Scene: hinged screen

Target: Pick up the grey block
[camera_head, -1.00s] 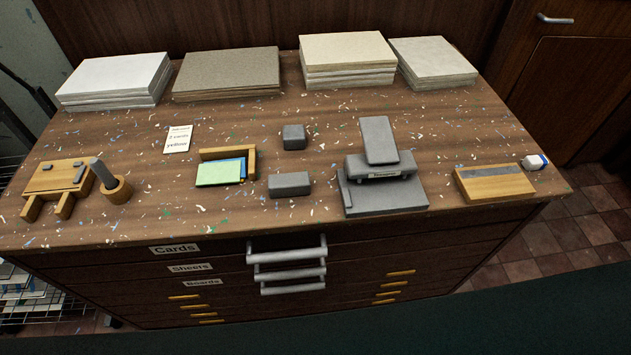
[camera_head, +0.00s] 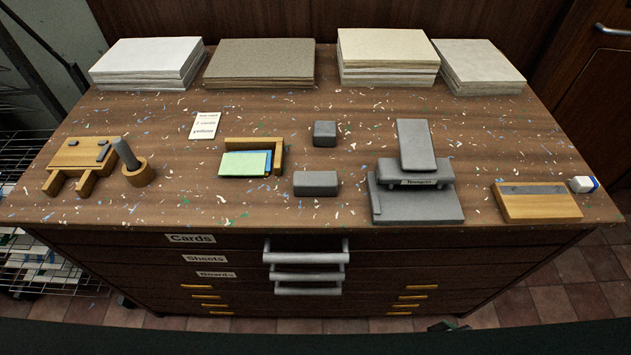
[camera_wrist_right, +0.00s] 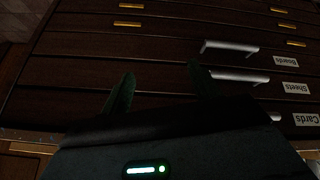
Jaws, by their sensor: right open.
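Two loose grey blocks lie on the cabinet top in the head view. A small, nearly cubic grey block (camera_head: 325,134) is farther back, and a longer grey block (camera_head: 316,183) is nearer the front edge. I cannot tell which one the task means. My right gripper (camera_head: 448,325) shows only as dark fingertips at the bottom of the head view, low in front of the cabinet and away from both blocks. In the right wrist view its two dark green fingers (camera_wrist_right: 162,88) are apart with nothing between them. My left gripper is not in view.
A grey hinged device (camera_head: 420,205) stands right of the blocks. A wooden corner holder (camera_head: 282,155) with cards is left of them. Paper stacks (camera_head: 260,66) line the back. Drawer handles (camera_head: 305,257) project below the front edge. Scraps litter the top.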

